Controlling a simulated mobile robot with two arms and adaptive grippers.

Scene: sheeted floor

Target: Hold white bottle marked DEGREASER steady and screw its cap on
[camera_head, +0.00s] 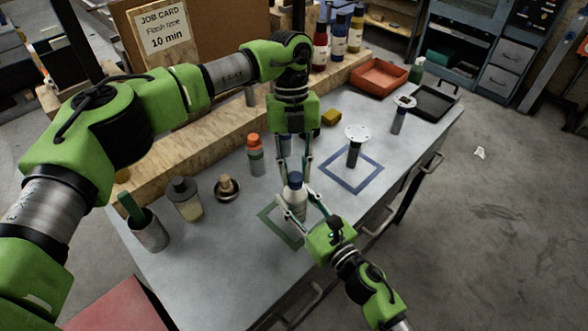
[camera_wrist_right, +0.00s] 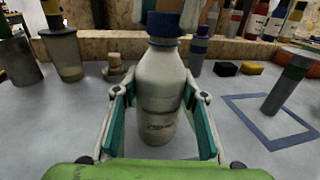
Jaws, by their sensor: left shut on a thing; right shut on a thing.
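The white bottle (camera_head: 295,204) stands upright at the green square outline on the metal table. It also fills the middle of the right wrist view (camera_wrist_right: 160,92), where its printing is too blurred to read. A dark blue cap (camera_head: 295,179) sits on its neck and also shows in the right wrist view (camera_wrist_right: 163,27). My left gripper (camera_head: 294,171) points straight down from above, shut on the cap. My right gripper (camera_head: 303,214) comes from the lower right, shut around the bottle's body; its teal-padded fingers flank the bottle (camera_wrist_right: 160,120).
An orange-capped bottle (camera_head: 256,160), a jar (camera_head: 186,203), a brush in a metal cup (camera_head: 147,232) and a small dish (camera_head: 228,192) stand to the left. A flanged post (camera_head: 355,152) stands in the blue square. Red (camera_head: 378,78) and black (camera_head: 433,103) trays sit farther right.

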